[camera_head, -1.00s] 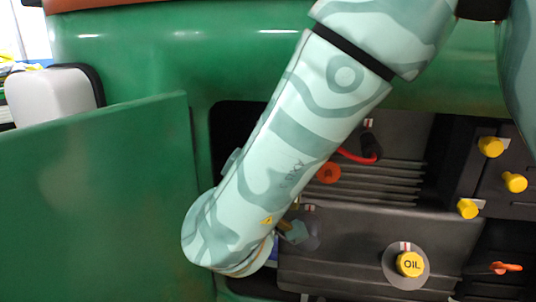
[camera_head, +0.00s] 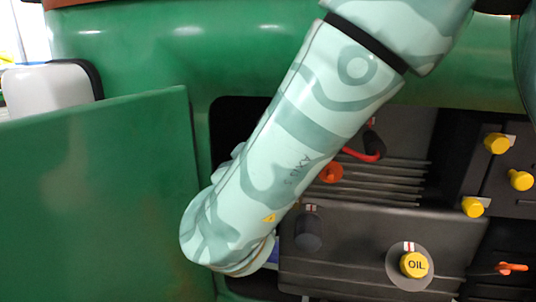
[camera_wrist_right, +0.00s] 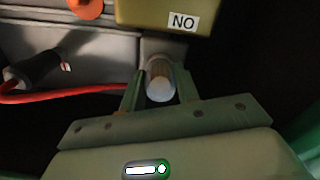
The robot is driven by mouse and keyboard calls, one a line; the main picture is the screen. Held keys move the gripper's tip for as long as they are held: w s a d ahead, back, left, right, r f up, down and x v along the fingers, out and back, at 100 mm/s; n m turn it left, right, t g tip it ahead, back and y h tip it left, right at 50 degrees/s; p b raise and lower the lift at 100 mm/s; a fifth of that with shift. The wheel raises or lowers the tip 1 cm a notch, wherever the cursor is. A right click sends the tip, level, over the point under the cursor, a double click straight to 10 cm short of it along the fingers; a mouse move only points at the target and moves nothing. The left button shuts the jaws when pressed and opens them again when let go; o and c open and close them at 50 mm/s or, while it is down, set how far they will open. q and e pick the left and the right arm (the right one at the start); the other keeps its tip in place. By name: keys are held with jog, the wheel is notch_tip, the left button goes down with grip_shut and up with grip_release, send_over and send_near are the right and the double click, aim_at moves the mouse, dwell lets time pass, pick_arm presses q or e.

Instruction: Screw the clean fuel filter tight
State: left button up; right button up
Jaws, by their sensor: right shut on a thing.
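The fuel filter (camera_wrist_right: 160,84) shows in the right wrist view as a short cylinder with a tan side and a pale rounded end. It sits against a grey mount beneath a yellowish block labelled NO. My right gripper (camera_wrist_right: 158,93) has one finger on each side of the filter and is shut on it. How far the filter is screwed in cannot be told. In the head view my right arm crosses the engine bay and hides the filter and the gripper. My left gripper is in neither view now.
The yellowish NO block (camera_wrist_right: 168,14) is close to the filter. A red cable (camera_wrist_right: 75,95) runs to the left of it. The head view shows a yellow OIL cap (camera_head: 414,265), an orange knob (camera_head: 331,172) and an open green panel (camera_head: 95,205).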

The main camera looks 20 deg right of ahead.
jog(key=shift+r, duration=0.15)
jog(key=m+b, duration=0.1)
jog(key=m, duration=0.2)
jog(key=shift+w+m, duration=0.1)
jog(key=shift+m, duration=0.2)
jog(key=o, duration=1)
jog(key=shift+d, duration=0.2)
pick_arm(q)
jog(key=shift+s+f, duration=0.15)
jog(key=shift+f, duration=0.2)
pick_arm(e)
jog(key=shift+a, duration=0.1)
jog(key=shift+c, duration=0.7)
jog(key=shift+s+a+p, duration=0.2)
jog(key=shift+s+p, duration=0.15)
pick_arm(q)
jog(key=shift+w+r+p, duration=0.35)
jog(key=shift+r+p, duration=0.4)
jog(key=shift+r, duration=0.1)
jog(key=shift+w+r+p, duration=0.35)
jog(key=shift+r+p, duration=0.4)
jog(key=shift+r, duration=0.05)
pick_arm(e)
jog(key=v, duration=0.7)
jog(key=shift+s+a, duration=0.15)
